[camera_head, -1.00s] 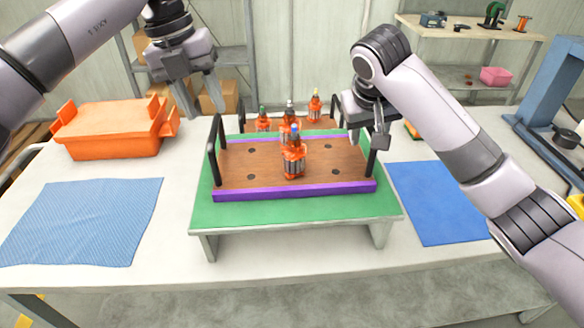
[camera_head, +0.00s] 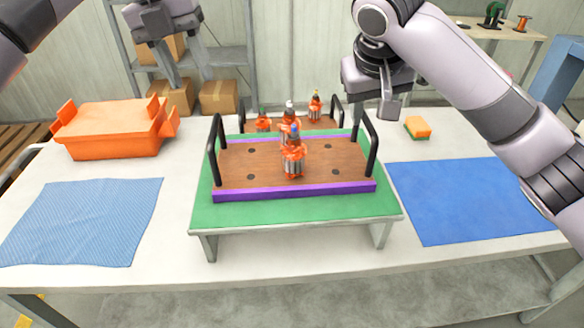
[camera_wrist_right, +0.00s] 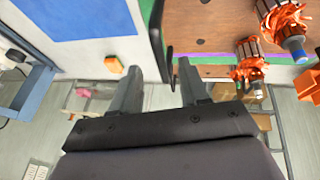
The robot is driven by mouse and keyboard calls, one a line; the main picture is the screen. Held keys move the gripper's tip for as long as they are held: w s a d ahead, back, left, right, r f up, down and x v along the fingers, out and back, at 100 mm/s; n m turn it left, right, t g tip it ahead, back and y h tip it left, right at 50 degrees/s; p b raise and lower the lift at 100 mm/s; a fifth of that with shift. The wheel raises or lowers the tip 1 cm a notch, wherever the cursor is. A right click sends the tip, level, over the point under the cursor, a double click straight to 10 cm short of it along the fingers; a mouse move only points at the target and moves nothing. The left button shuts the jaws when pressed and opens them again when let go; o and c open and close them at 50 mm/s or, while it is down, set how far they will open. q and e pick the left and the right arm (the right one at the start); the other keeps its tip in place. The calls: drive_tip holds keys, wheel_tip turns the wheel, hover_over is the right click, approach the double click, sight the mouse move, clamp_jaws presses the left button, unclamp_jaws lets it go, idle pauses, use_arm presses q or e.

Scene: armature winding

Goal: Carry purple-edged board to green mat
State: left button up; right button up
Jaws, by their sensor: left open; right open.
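The purple-edged board (camera_head: 230,172) is brown with a purple strip along its front and back edges and a black handle at each end. It rests on the green mat (camera_head: 300,212) on a low stand. Two orange armatures (camera_head: 293,160) stand on it. My left gripper (camera_head: 175,78) is open and empty, raised above and behind the board's left end. My right gripper (camera_head: 388,108) is open and empty, above and right of the board's right handle (camera_head: 371,145). In the right wrist view, the right fingers (camera_wrist_right: 162,92) are apart, with the black handle (camera_wrist_right: 158,40) just beyond them.
A second board with more armatures (camera_head: 315,105) stands behind. An orange bin (camera_head: 110,128) is at the left, above a light-blue striped cloth (camera_head: 85,222). A blue mat (camera_head: 465,200) lies at the right, with an orange-and-green sponge (camera_head: 418,127) behind it.

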drive_tip(key=shift+v, duration=2.35)
use_arm(q)
drive_tip(key=o, duration=0.5)
use_arm(e)
drive_tip(key=o, duration=0.5)
use_arm(q)
drive_tip(key=shift+r, duration=0.15)
use_arm(e)
drive_tip(key=shift+r, duration=0.15)
use_arm(q)
drive_tip(key=r+p, duration=0.2)
drive_tip(key=a+r+p, duration=0.1)
drive_tip(key=r+p, duration=0.2)
drive_tip(key=shift+a+r, duration=0.1)
drive_tip(key=shift+r, duration=0.25)
use_arm(e)
wheel_tip(320, 180, up, 5)
drive_tip(key=shift+r, duration=0.1)
